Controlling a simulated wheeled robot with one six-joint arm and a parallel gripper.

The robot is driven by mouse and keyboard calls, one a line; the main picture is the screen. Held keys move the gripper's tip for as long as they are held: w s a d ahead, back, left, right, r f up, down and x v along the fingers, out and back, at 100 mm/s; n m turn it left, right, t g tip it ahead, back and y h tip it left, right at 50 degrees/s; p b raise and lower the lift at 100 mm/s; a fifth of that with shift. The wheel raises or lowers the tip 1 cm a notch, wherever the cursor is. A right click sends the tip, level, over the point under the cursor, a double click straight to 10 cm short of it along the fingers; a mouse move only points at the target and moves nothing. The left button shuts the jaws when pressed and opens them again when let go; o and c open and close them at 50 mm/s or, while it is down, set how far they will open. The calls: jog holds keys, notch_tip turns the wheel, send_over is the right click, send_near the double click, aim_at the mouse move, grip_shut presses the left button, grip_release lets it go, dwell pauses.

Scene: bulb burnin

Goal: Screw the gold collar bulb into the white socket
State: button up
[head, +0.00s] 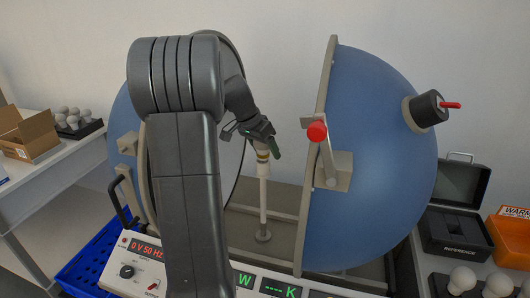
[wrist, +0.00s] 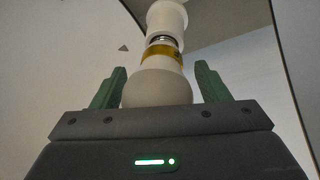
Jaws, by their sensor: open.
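The gold collar bulb (wrist: 158,88) has a frosted white globe and a gold band. It stands upright at the top of the white socket (wrist: 167,17), where a strip of metal thread shows between band and socket. In the head view the gold band (head: 262,155) shows just above the socket post (head: 263,195), inside the open sphere. My gripper (head: 263,138) points down over the bulb from above. In the wrist view its green fingers (wrist: 160,72) are open, one on each side of the globe. Whether either finger touches the glass is unclear.
The blue sphere half (head: 385,160) with a red-knobbed latch (head: 317,131) stands close right of my gripper. A control panel (head: 145,265) lies in front. Left are a cardboard box (head: 30,135) and several bulbs (head: 72,118); right are a black reference case (head: 455,230) and orange bin (head: 512,240).

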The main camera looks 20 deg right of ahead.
jog(key=n+t, duration=0.1)
jog(key=n, duration=0.1)
jog(key=n+p, duration=0.1)
jog(key=n, duration=0.1)
jog(key=shift+w+r+n+t+y, duration=0.1)
jog(key=shift+w+n+t+y, duration=0.05)
jog(key=shift+n+t+y, duration=0.2)
jog(key=n+t+p, duration=0.1)
jog(key=n, duration=0.1)
jog(key=shift+w+n+y, duration=0.15)
jog(key=shift+n+y, duration=0.1)
jog(key=shift+n, duration=0.4)
